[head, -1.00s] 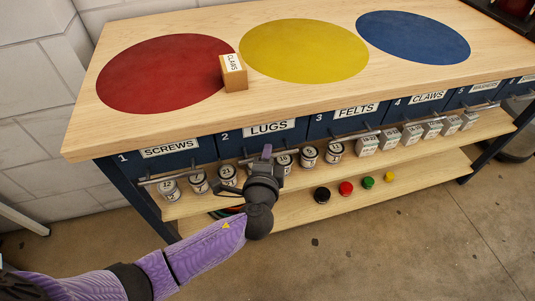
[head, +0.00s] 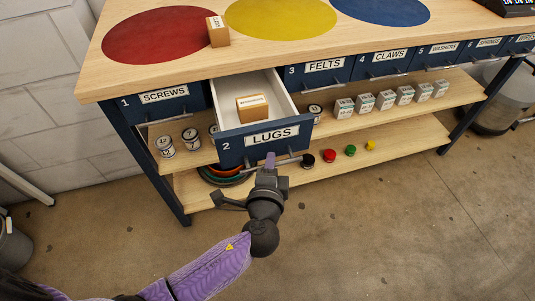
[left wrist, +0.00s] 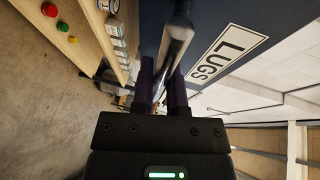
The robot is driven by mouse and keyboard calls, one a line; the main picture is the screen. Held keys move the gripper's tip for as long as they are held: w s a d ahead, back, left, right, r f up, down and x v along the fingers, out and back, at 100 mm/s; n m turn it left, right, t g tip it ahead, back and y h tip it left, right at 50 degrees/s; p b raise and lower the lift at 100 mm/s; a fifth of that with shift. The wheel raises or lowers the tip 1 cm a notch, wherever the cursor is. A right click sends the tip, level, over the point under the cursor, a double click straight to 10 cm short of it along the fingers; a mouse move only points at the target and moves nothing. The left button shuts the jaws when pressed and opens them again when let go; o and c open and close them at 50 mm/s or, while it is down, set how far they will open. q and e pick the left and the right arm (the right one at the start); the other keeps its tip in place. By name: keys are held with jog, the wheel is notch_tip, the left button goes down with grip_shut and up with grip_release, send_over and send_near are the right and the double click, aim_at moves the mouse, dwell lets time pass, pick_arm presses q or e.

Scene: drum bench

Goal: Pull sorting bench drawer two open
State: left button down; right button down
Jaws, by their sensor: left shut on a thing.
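Drawer two (head: 233,150), dark blue with the label LUGS, stands well out from the bench (head: 150,72). A small wooden box (head: 252,108) with a white label lies inside it. My left gripper (head: 270,163) is shut on the drawer's bar handle (head: 288,161) at the front of the drawer. In the left wrist view the handle (left wrist: 180,40) runs between the two purple fingers (left wrist: 163,90), beside the LUGS label (left wrist: 228,50). My right gripper is not in view.
Drawer one (head: 165,103) and drawer three (head: 320,73) are closed on either side. A wooden block (head: 218,32) stands on the bench top. Shelves below hold tins (head: 165,146) and small boxes (head: 343,108). The floor (head: 370,220) in front is clear.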

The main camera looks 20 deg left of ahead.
pick_arm(q)
jog(key=shift+s+d, duration=0.45)
jog(key=shift+s, duration=0.25)
jog(key=shift+s+d, duration=0.45)
jog(key=shift+s, duration=0.2)
jog(key=c, duration=0.7)
grip_release()
jog(key=shift+o, duration=0.2)
jog(key=p+v, duration=0.2)
jog(key=v, duration=0.7)
jog(key=shift+s, duration=0.4)
